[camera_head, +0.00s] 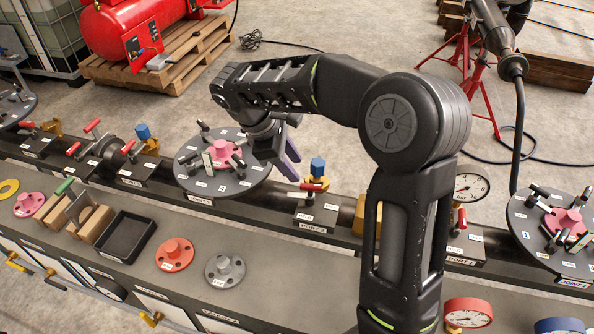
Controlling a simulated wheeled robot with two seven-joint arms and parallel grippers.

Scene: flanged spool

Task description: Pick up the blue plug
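Two blue plugs stand upright on yellow fittings along the dark pipe line. One blue plug (318,166) is near the middle, behind a red-handled valve. The other blue plug (144,131) is farther left. My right gripper (289,158) hangs from my bent arm, just left of the middle blue plug and at the right edge of a round flange disc. Its purple-grey fingers appear apart from the plug. The wrist partly hides them, so their opening is unclear. My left gripper is not in view.
A round flange disc (222,187) with a pink centre and clamps is beside my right gripper. A similar disc (558,247) is at right. The bench holds a black tray (127,250), an orange flange (174,254) and a grey flange (225,270). A gauge (471,188) stands right of my arm.

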